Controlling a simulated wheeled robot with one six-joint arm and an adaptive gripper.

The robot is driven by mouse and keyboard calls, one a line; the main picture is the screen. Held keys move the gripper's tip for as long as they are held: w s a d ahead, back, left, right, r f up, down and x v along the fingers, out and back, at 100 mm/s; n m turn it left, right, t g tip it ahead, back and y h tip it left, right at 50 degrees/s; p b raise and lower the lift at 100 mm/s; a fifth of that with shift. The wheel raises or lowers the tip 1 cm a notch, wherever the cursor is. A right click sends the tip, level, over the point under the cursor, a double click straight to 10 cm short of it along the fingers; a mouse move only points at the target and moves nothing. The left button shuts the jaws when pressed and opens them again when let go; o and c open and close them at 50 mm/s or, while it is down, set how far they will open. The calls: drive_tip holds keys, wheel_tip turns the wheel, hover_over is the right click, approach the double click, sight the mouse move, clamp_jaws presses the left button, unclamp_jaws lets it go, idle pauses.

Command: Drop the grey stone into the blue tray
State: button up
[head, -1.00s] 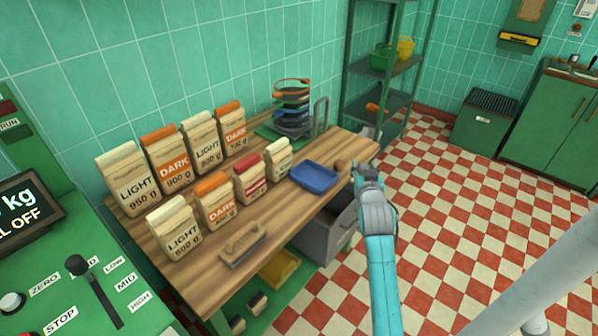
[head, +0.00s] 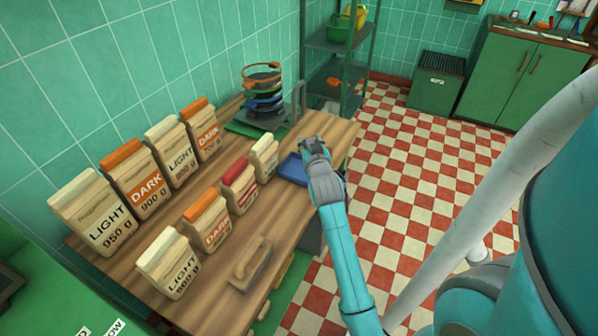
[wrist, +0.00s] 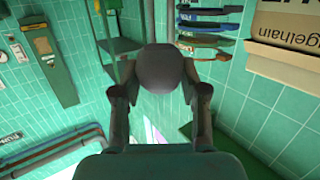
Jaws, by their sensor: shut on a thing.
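The grey stone (wrist: 161,68) is a dark, rounded lump in the wrist view. It is held between the two fingers of my gripper (wrist: 160,78), which is shut on it. In the head view my gripper (head: 312,143) is over the far right part of the wooden table, beside or above the blue tray. The stone cannot be made out clearly there. The blue tray (head: 290,169) lies on the table. Its right part is hidden behind my gripper and arm, and the wrist view does not show it.
Several paper bags (head: 140,180) stand in rows on the wooden table (head: 205,275). A trowel-like tool (head: 250,262) lies near the front. A stack of coloured rings (head: 263,88) stands behind the tray. A green shelf (head: 338,42) rises beyond the table; open checkered floor lies right.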

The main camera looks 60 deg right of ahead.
drive_tip(key=shift+f, duration=1.55)
drive_tip(key=o, duration=1.3)
drive_tip(key=v, duration=1.2)
drive_tip(key=shift+f, duration=0.1)
